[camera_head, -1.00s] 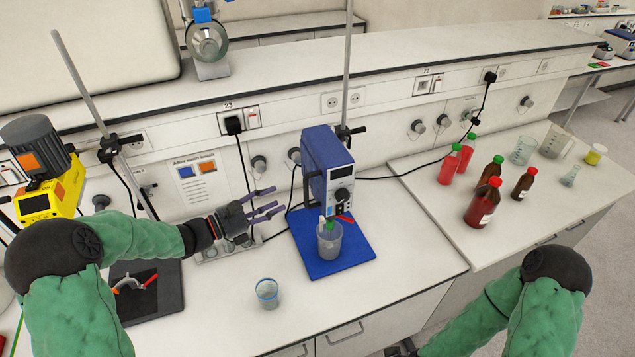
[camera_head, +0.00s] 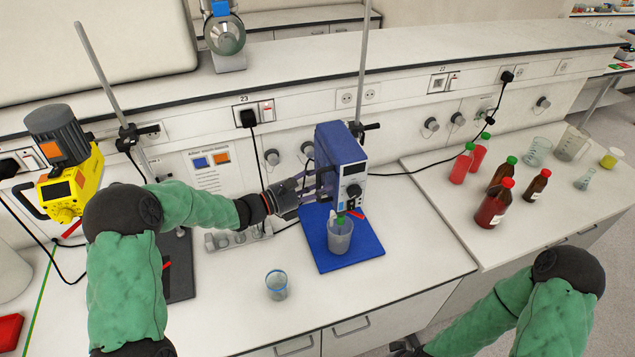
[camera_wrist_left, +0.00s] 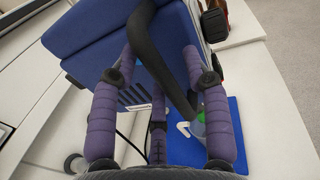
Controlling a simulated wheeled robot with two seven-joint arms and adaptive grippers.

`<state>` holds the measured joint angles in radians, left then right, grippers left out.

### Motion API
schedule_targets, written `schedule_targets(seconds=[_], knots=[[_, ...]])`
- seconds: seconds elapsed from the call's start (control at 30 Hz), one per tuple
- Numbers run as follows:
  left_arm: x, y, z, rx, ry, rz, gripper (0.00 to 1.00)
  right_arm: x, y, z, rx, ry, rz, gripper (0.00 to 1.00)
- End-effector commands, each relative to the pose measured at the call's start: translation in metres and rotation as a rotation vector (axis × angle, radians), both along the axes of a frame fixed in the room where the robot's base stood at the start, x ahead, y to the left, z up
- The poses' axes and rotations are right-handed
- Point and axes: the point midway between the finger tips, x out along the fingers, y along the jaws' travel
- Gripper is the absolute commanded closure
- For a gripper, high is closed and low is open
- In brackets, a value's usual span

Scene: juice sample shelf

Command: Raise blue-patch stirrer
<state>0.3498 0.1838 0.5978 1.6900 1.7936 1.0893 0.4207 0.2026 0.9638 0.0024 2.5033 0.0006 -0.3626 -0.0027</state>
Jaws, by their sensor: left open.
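The blue stirrer (camera_head: 342,158) stands on a rod at the centre, above a blue base plate (camera_head: 368,245). A grey cup (camera_head: 340,238) with a green-topped piece in it stands on that plate. My left gripper (camera_head: 318,186) is open at the left side of the stirrer body, its purple fingers close to the housing. In the left wrist view, the open fingers (camera_wrist_left: 160,72) lie around the view of the blue housing (camera_wrist_left: 95,35); I cannot tell whether they touch it. My right forearm is at the lower right; only a dark bit of its hand end shows at the bottom edge.
A yellow stirrer (camera_head: 70,190) with an orange patch stands at the left. A clear beaker (camera_head: 276,284) stands in front of the base plate. A wall notice (camera_head: 212,170) shows blue and orange patches.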

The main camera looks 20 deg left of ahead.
Motion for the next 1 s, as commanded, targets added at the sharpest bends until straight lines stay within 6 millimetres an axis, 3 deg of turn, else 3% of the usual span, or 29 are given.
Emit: schedule_targets(seconds=[0.1,0.27,0.67,1.0], knots=[[0.0,0.0,0.0,0.0,0.0,0.0,0.55,0.0,0.0,0.0,0.0,0.0,0.0,0.6],[0.0,0.0,0.0,0.0,0.0,0.0,1.0,0.0,0.0,0.0,0.0,0.0,0.0,0.6],[0.0,0.0,0.009,0.001,-0.004,0.0,1.0,0.0,0.0,0.004,0.0,0.0,0.0,0.6],[0.001,0.001,0.061,0.001,-0.009,0.002,1.0,0.0,0.0,0.028,0.0,0.0,0.0,0.6]])
